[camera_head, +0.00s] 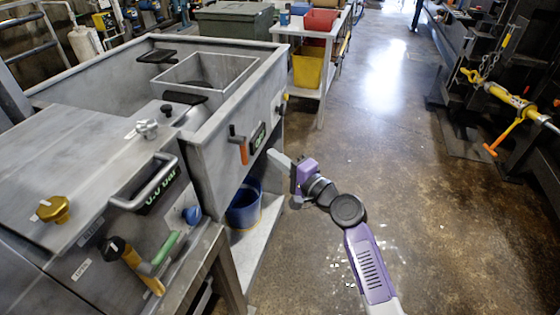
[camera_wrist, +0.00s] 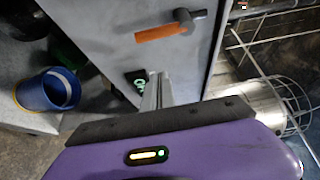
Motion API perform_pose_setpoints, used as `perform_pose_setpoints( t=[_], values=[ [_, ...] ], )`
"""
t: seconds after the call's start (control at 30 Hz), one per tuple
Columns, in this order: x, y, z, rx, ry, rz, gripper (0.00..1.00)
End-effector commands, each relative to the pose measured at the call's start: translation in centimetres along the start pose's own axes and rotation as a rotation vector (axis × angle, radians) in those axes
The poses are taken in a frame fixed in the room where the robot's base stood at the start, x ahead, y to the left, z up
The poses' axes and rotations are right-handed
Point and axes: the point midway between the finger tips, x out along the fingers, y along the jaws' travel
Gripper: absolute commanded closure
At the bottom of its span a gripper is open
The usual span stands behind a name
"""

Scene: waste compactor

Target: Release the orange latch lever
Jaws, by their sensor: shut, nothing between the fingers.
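The orange latch lever (camera_head: 241,150) is on the front panel of the grey compactor and hangs down from a dark pivot. It also shows in the wrist view (camera_wrist: 163,31), beyond the fingertips, beside its grey pivot. My gripper (camera_head: 274,158) is in front of the panel, to the right of the lever and a little lower, apart from it. Its fingers (camera_wrist: 157,80) are together with nothing between them, and they point at the panel.
A blue bucket (camera_head: 244,208) stands below the panel on a shelf. The compactor's top carries a bar handle (camera_head: 145,183) and a gold knob (camera_head: 53,209). A shelf with a yellow bin (camera_head: 307,72) is behind. The floor at right is open.

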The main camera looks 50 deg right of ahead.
Motion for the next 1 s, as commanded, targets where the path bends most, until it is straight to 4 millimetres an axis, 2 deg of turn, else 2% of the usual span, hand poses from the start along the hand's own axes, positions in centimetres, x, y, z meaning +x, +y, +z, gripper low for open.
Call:
perform_pose_setpoints(
  t=[0.1,0.33,0.4,0.63,1.0],
  values=[
    [2.4,-0.2,0.1,0.0,-0.002,-0.001,1.0],
    [5.9,-0.1,0.1,0.001,-0.002,0.0,1.0],
    [5.3,-0.1,1.2,0.0,-0.004,0.004,1.0],
    [4.5,-0.1,3.3,-0.002,-0.002,0.002,1.0],
    [4.3,0.0,3.9,-0.001,-0.001,0.001,1.0]
  ],
)
